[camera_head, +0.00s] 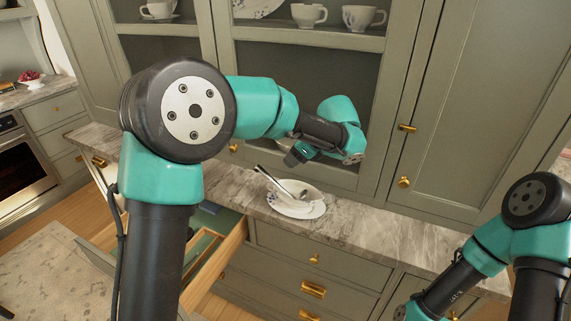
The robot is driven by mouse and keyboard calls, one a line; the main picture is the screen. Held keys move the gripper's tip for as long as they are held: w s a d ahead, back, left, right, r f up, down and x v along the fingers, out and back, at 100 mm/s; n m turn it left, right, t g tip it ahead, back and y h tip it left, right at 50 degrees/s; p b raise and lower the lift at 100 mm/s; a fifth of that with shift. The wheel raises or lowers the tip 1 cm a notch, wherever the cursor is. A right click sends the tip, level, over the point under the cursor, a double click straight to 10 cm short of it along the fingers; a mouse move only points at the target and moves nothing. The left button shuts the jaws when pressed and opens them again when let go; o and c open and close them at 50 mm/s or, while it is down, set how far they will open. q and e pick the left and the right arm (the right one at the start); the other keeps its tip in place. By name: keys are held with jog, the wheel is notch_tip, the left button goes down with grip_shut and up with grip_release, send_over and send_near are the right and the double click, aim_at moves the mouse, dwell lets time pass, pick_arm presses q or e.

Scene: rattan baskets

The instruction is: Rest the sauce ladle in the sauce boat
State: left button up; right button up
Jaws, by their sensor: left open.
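The white sauce boat (290,200) with a blue pattern stands on a white saucer (313,211) on the marble counter. The metal sauce ladle (271,180) leans in the sauce boat. Its handle sticks out over the rim, up and to the left, and its lower end is inside the boat. My left gripper (293,159) is open just above and behind the ladle's handle, apart from it; its fingers are small and partly dark. My right arm (475,255) is at the lower right, and its gripper is out of the picture.
The marble counter (385,238) is clear to the right of the saucer. A drawer (215,262) stands open below at the left. Cabinet doors (470,110) rise behind the counter. Cups (309,14) stand on a shelf above.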

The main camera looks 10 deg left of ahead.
pick_arm(q)
jog(key=v, duration=0.7)
jog(key=shift+d+r, duration=0.2)
dwell(0.8)
